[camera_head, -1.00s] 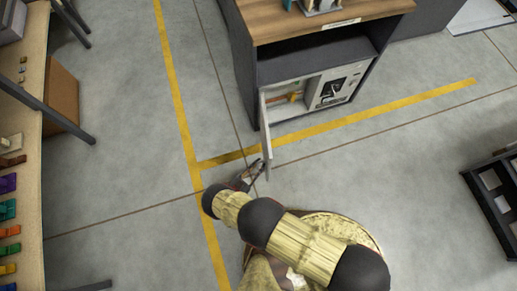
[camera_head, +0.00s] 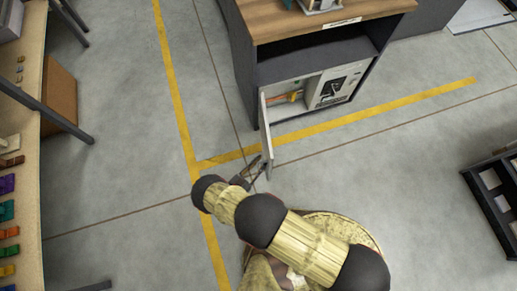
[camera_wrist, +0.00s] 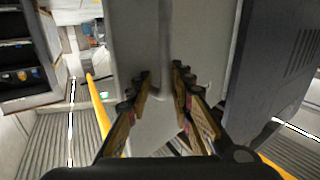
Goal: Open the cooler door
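The cooler (camera_head: 331,88) is a pale unit low in the dark cabinet, with orange and green items visible inside. Its door (camera_head: 266,138) stands swung well out toward me, seen nearly edge-on. My gripper (camera_head: 257,167) is at the door's near free end, on its left side. In the wrist view, the pale door panel (camera_wrist: 136,40) fills the upper middle, with a vertical bar-like handle (camera_wrist: 165,45) on it. My gripper's fingers (camera_wrist: 164,82) are apart, one each side of the bar's lower end. Contact with the bar is not clear.
The dark cabinet (camera_head: 250,85) with a wooden top (camera_head: 300,20) surrounds the cooler. A workbench (camera_head: 30,130) runs along the left. A dark rack (camera_head: 480,195) stands at the right. The floor between is open, with yellow lines (camera_head: 400,104).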

